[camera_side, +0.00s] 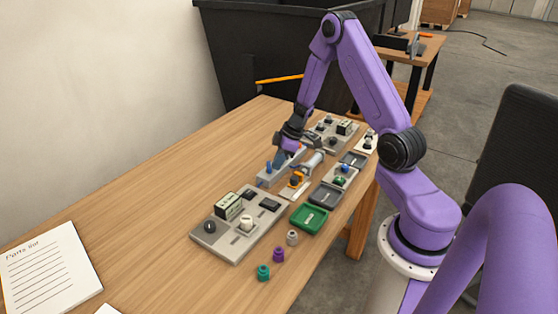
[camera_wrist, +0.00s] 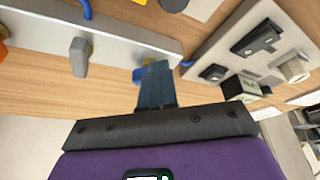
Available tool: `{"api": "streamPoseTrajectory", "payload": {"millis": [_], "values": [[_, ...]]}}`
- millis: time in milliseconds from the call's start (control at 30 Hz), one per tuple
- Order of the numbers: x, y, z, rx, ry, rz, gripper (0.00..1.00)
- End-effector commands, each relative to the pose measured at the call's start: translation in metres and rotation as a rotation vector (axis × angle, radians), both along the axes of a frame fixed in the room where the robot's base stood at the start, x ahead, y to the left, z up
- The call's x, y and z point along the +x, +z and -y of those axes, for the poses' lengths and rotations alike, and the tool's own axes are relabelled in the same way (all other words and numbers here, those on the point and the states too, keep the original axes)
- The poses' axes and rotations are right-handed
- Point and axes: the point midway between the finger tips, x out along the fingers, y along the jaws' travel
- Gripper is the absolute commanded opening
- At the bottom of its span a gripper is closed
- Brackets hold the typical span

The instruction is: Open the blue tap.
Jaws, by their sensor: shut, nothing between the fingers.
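A small upright blue part, which looks like the blue tap (camera_side: 268,167), stands on a long grey block (camera_side: 266,181) in the middle of the table. In the wrist view a blue piece (camera_wrist: 86,9) shows at the top edge, by the light grey block (camera_wrist: 30,30).
A grey panel (camera_side: 209,246) with a dial and switches stands in front of the block. A green tray (camera_side: 309,219) and several loose knobs lie nearer.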

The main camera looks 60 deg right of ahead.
Motion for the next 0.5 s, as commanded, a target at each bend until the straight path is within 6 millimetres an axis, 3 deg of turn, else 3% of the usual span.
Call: {"api": "streamPoseTrajectory", "payload": {"millis": [500], "values": [[0.0003,-0.0004,-0.0123,0.002,0.010,-0.002,0.00]]}}
